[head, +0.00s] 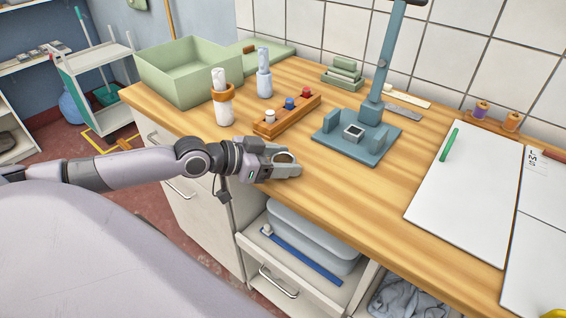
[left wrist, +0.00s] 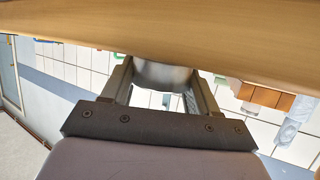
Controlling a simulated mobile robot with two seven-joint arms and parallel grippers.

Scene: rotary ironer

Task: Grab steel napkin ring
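The steel napkin ring (head: 285,158) shows as a small bright ring at the front edge of the wooden worktop, between the fingers of my left gripper (head: 287,163). In the left wrist view the ring is a smooth silver curved band (left wrist: 162,73) that fills the space between the two fingertips of my left gripper (left wrist: 163,75). No gap shows on either side, so the fingers look shut on it. Its far part is hidden. The ring is at or just above the wood; I cannot tell which.
Behind the gripper is a wooden rack (head: 287,115) with coloured pegs. Rolled napkins, one in an orange ring (head: 223,106), stand to its left. A blue-grey press stand (head: 357,137) is to the right. An open drawer (head: 300,270) sticks out below the worktop (head: 345,205).

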